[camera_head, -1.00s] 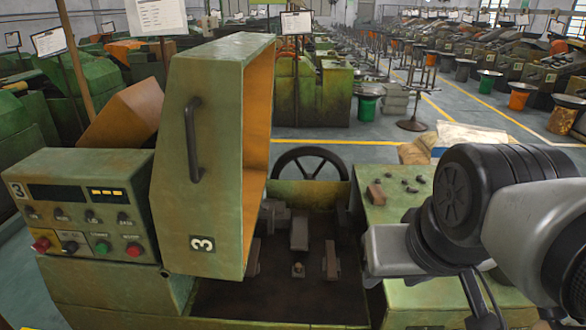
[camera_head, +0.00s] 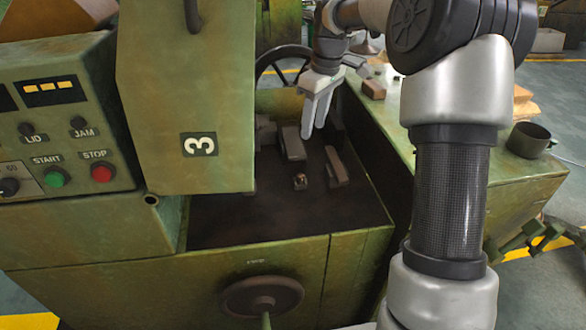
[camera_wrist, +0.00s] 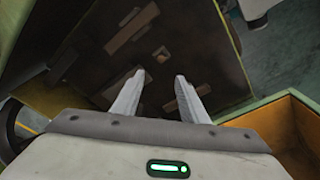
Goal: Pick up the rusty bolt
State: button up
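The rusty bolt (camera_head: 300,181) is a small brownish piece standing on the dark floor of the machine's open bed (camera_head: 240,215), between grey and brown blocks. In the wrist view, a small rusty thing that looks like the bolt (camera_wrist: 161,54) lies beyond my fingertips, roughly in line with the gap between them. My gripper (camera_head: 314,131) hangs above the back right part of the bed, apart from the bolt and higher than it. Its two pale fingers are spread and empty in the wrist view (camera_wrist: 157,78).
The raised green lid (camera_head: 185,100) marked 3 stands left of the bed. A grey block (camera_head: 292,144) and a brown block (camera_head: 338,168) flank the bolt. A green side table (camera_head: 480,185) on the right holds a dark mug (camera_head: 528,140) and a brown block (camera_head: 374,90).

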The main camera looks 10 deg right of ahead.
jog(key=b, duration=0.3)
send_over(301, 175)
jog(key=d, duration=0.1)
jog(key=f, duration=1.2)
jog(key=shift+s+d+f, duration=0.15)
jog(key=shift+s+f, duration=0.1)
jog(key=shift+f, duration=0.1)
jog(key=shift+w+a+f+b, duration=0.1)
jog(key=shift+a+f+b, duration=0.15)
jog(key=shift+f, duration=0.6)
jog(key=shift+w+a+f+b, duration=0.15)
jog(key=shift+f+b, duration=0.1)
jog(key=shift+f, duration=0.65)
jog(key=shift+s+a+f+b, duration=0.1)
jog(key=shift+a+f+b, duration=0.15)
jog(key=shift+f, duration=0.6)
jog(key=shift+c, duration=0.5)
grip_shut()
